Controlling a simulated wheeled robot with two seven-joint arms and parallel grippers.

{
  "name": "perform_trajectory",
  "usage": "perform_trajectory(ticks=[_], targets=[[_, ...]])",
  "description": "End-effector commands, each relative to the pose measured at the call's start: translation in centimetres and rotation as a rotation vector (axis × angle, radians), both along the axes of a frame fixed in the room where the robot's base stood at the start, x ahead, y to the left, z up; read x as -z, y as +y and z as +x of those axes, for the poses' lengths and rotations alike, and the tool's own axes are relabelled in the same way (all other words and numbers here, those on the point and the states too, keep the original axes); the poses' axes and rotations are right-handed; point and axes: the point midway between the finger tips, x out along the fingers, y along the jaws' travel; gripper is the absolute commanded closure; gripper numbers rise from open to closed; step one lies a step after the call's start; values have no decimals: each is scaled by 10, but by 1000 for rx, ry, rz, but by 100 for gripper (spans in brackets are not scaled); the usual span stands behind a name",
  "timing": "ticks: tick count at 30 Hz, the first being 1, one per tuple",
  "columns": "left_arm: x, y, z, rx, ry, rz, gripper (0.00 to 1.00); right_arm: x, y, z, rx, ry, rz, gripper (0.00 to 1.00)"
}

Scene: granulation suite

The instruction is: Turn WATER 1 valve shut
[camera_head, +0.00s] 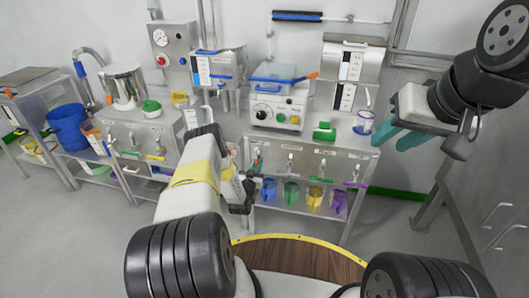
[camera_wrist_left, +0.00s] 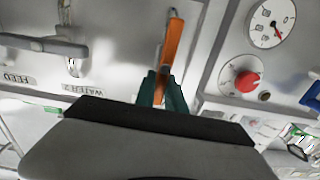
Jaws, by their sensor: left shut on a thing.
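An orange valve lever (camera_wrist_left: 173,42) shows in the left wrist view, standing nearly upright in the picture. My left gripper (camera_wrist_left: 161,88) is shut on its near end, with a teal finger on each side. The valve's own label is not readable; an upside-down WATER 2 label (camera_wrist_left: 82,90) lies to its left. In the head view my left gripper (camera_head: 256,162) is at the left end of the middle bench's valve row, largely hidden by my arm. My right gripper (camera_head: 400,136) is empty at the right, its teal fingers apart.
A grey valve handle (camera_wrist_left: 45,43) and a FEED label (camera_wrist_left: 17,78) are left of the orange lever in the wrist view. Colored jugs (camera_head: 291,192) stand below the middle bench (camera_head: 310,138). A blue bucket (camera_head: 68,127) is at the left. The floor at far left is clear.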

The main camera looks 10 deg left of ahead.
Motion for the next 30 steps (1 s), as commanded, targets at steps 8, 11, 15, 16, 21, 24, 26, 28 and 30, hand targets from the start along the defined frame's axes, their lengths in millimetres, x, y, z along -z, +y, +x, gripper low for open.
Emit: perform_trajectory(ticks=[8, 11, 15, 16, 21, 24, 26, 28, 30], targets=[[1, -6, 0, 4, -5, 160, 100, 0, 0, 0, 0, 0, 0, 64], [1, -9, 0, 4, -8, 248, 100, 0, 0, 0, 0, 0, 0, 64], [3, -12, -1, 4, -12, 381, 100, 0, 0, 0, 0, 0, 0, 64], [3, -13, -1, 4, -13, 409, 100, 0, 0, 0, 0, 0, 0, 64], [5, -17, -1, 4, -20, 571, 100, 0, 0, 0, 0, 0, 0, 64], [7, -19, -1, 4, -24, 666, 100, 0, 0, 0, 0, 0, 0, 64], [8, -20, -1, 4, -25, 724, 100, 0, 0, 0, 0, 0, 0, 64], [9, -21, -1, 4, -27, 790, 100, 0, 0, 0, 0, 0, 0, 64], [11, -23, -1, 4, -29, 857, 100, 0, 0, 0, 0, 0, 0, 64]])
